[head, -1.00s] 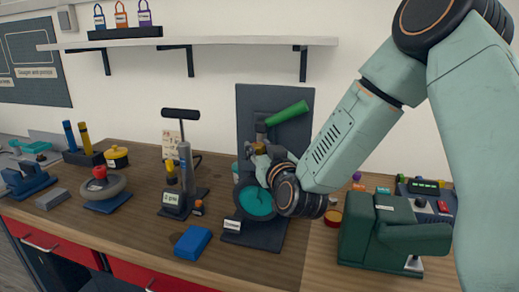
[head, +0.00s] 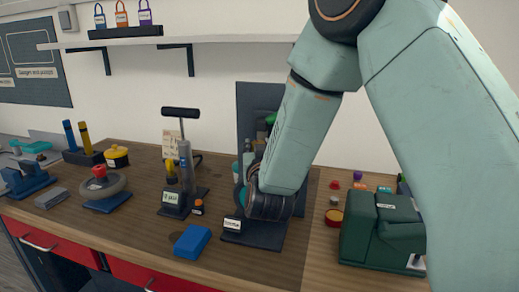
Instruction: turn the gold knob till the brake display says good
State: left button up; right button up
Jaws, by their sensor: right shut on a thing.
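The brake stand is a dark upright board (head: 257,105) on a dark base (head: 255,235) with a small white label, at the middle of the bench. My right gripper (head: 249,162) is at the stand, in front of the board, shut on the gold knob. My own wrist and forearm cover the knob, most of the teal-faced wheel and nearly all of the green lever (head: 270,119). The box with the green-lit display is almost wholly behind my right arm, so its reading is hidden. My left gripper is not in view.
A blue block (head: 192,242) lies left of the stand. A pump with a black T-handle (head: 180,113) stands behind it. A dark green machine (head: 375,232) stands to the right, with small coloured knobs nearby. A white shelf (head: 200,41) runs above.

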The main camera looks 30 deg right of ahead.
jog(key=shift+w+a+r+m+g+h+p, duration=0.1)
jog(key=shift+m+g+h+p, duration=0.15)
jog(key=shift+m+g+h, duration=0.6)
jog(key=shift+w+a+r+m+g+h+p, duration=0.1)
jog(key=shift+m+g+h+p, duration=0.15)
jog(key=shift+m+g+h, duration=0.55)
jog(key=shift+h, duration=0.65)
jog(key=o, duration=1.2)
jog(key=shift+f, duration=0.2)
jog(key=shift+c, duration=0.2)
jog(key=shift+r, duration=0.15)
notch_tip(320, 180, up, 9)
jog(key=shift+s+f, duration=0.1)
jog(key=shift+r, duration=0.5)
jog(key=shift+f, duration=0.1)
